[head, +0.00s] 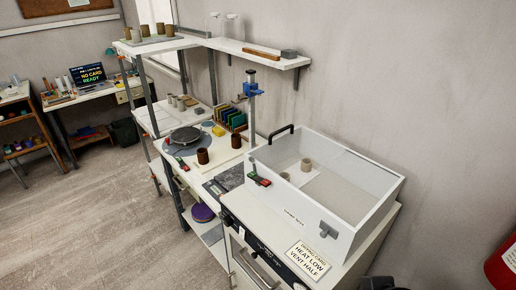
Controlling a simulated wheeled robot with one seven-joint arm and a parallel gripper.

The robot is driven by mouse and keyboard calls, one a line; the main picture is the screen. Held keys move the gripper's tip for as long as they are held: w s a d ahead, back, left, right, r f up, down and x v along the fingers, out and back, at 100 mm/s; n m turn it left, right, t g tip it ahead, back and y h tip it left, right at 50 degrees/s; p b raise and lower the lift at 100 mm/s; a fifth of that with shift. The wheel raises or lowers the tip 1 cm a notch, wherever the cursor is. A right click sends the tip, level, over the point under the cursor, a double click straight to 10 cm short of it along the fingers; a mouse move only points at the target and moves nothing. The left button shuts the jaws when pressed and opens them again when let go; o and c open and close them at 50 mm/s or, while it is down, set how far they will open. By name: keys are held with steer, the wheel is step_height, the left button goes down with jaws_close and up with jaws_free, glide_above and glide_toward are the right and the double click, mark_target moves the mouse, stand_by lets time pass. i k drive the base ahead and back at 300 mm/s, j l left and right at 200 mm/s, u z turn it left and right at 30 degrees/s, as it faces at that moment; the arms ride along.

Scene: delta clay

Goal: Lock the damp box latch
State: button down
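The damp box (373,228) is a white, shallow box with translucent walls, standing on a cabinet at the right of the head view. Two small pale cups show inside it. A grey T-shaped latch (328,230) sits on its front face near the right corner. I cannot tell from this angle whether the latch is locked. A black bar handle (281,133) rises at the box's far left corner. My gripper is not in view.
A card reading "HEAT LOW VENT HALF" (308,261) lies in front of the box. A shelf (255,50) hangs above. A red object (503,265) stands at right. Floor at left is clear.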

mark_target(253, 176)
steer(key=i+j, duration=0.1)
steer(key=j, duration=0.3)
steer(key=i+j, duration=0.15)
steer(key=j, duration=0.25)
steer(key=i+j+u, duration=0.1)
steer(key=j, duration=0.3)
steer(key=i+j, duration=0.15)
steer(key=j, duration=0.2)
steer(key=i+j, duration=0.1)
steer(key=i, duration=0.35)
